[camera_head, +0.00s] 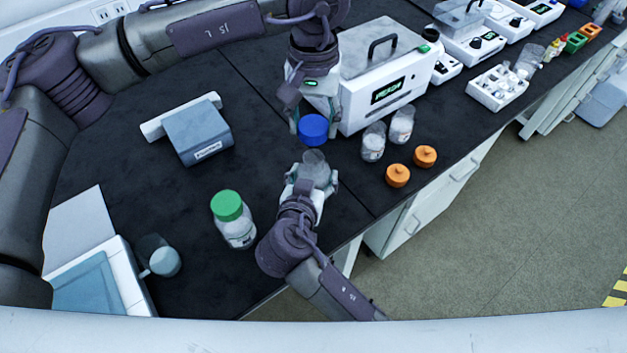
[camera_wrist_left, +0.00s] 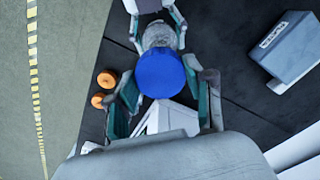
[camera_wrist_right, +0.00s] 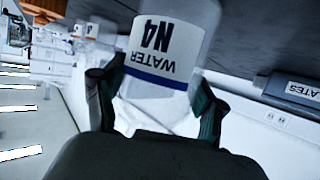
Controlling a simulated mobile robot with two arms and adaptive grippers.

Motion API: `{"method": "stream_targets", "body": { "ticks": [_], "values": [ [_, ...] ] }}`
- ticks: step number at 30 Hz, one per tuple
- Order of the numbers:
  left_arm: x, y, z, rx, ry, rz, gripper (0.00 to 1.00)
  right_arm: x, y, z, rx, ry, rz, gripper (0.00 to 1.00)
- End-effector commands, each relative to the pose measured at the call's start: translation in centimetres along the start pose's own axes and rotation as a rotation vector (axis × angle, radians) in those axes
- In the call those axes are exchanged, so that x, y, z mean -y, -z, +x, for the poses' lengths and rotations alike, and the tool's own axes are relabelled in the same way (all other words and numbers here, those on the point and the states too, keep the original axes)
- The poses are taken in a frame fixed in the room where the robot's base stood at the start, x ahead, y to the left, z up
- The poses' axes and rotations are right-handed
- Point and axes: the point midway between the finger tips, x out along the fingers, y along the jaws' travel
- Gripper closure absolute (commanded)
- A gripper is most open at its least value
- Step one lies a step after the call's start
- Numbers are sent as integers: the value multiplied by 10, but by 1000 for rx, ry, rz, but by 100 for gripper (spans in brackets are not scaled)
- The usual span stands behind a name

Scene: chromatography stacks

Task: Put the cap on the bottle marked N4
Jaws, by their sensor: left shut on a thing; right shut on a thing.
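My left gripper (camera_head: 313,122) is shut on a blue cap (camera_head: 313,129) and holds it above the bottle; the cap also shows in the left wrist view (camera_wrist_left: 160,74). My right gripper (camera_head: 311,182) is shut on a clear bottle (camera_head: 314,163). In the right wrist view the bottle's label (camera_wrist_right: 155,45) reads WATER N4, upside down in the picture. In the head view the cap is just beyond the bottle's top. In the left wrist view it partly overlaps the bottle (camera_wrist_left: 159,36). I cannot tell whether they touch.
A green-capped bottle (camera_head: 233,220) stands at left of my right arm. Two open clear bottles (camera_head: 373,142) (camera_head: 402,124) and two orange caps (camera_head: 398,176) (camera_head: 425,156) are at right, near the bench edge. A white instrument (camera_head: 383,75) stands behind. A grey-blue box (camera_head: 198,132) is at left.

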Motion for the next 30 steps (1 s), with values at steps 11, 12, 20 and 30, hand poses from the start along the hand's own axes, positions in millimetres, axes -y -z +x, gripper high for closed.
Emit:
{"method": "stream_targets", "body": {
  "ticks": [11, 12, 20, 30],
  "values": [
    [0, 0, 3, 1, 0, 0, 69, 0, 0, 0, 0, 0, 0, 92],
    [0, 0, 6, 2, 0, 0, 69, 0, 0, 0, 0, 0, 0, 92],
    [0, -1, 43, 2, 0, -1, 69, 0, 0, 0, 0, 0, 0, 92],
    [0, -1, 50, 0, 0, 0, 69, 0, 0, 0, 0, 0, 0, 92]
  ]
}}
